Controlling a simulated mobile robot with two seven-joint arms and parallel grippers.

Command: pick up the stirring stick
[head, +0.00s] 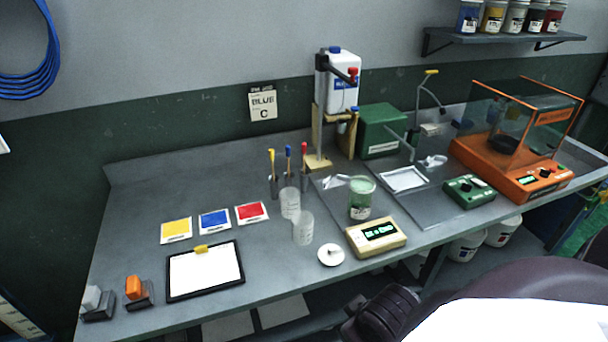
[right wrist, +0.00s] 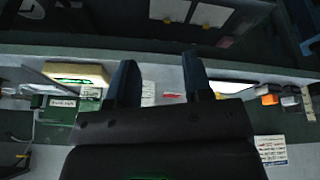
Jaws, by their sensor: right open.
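Three thin upright tools with yellow (head: 271,162), blue (head: 289,152) and red (head: 304,148) tops stand in narrow holders at the back middle of the bench. A pale thin piece (head: 336,181) lies by the rim of a glass jar of green contents (head: 361,198). I cannot tell which of these is the stirring stick. My right gripper (right wrist: 160,78) is open and empty, its two dark fingers apart in the right wrist view. In the head view dark parts of my right arm show at the bottom, in front of the bench edge. My left gripper is not in view.
Two clear beakers (head: 303,228) and a white lid (head: 331,254) stand near a cream scale (head: 376,236). A black-framed clipboard (head: 205,290), colour cards (head: 214,220) and an orange block (head: 134,287) are at left. An orange cabinet (head: 520,180) is at right.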

